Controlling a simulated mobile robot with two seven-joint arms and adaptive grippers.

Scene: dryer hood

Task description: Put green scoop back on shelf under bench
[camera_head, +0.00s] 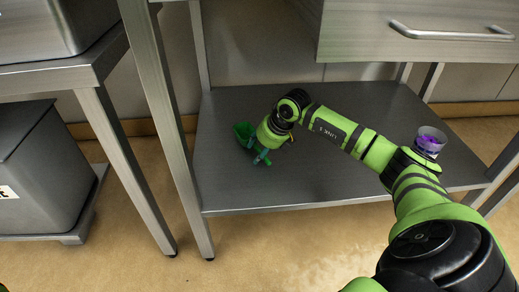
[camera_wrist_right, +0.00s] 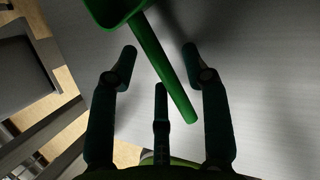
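The green scoop (camera_head: 243,132) is at the left part of the grey metal shelf (camera_head: 330,178) under the bench. In the right wrist view the scoop's handle (camera_wrist_right: 165,70) runs diagonally between my spread fingers, and its bowl is at the top, partly cut off. My right gripper (camera_head: 262,158) is low over the shelf beside the scoop. In the right wrist view its fingers (camera_wrist_right: 160,62) are open and show no clear grip on the handle. Whether the scoop rests fully on the shelf is hard to tell. My left gripper is not in view.
A clear cup with purple contents (camera_head: 429,141) stands at the shelf's right side, close to my right arm. The bench drawer (camera_head: 410,35) overhangs the shelf. Metal legs (camera_head: 165,110) stand at the left. A grey bin (camera_head: 45,170) sits under the neighbouring table. The shelf's middle front is bare.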

